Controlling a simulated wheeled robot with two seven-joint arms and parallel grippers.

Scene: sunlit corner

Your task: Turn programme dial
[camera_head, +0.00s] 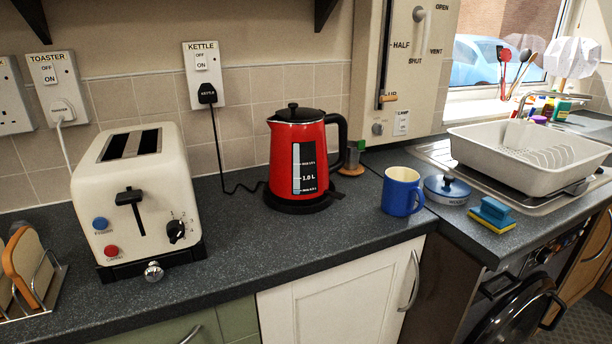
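A dark front-loading washing machine (481,308) stands under the worktop at the lower right, seen steeply from above. Its round door (515,312) shows at the bottom edge. A small round dial (541,255) sits on its upper front panel, just below the worktop edge; its markings and setting are too small to read. Another dial, black with numbers around it (176,231), is on the front of the cream toaster (140,190) at the left. Neither of my grippers shows in the head view.
A red kettle (283,150), blue mug (402,192), blue-lidded pot (446,190) and sponge (492,215) stand on the worktop (330,232). A dish rack (535,158) is at the right. A white cupboard door (335,300) is left of the machine.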

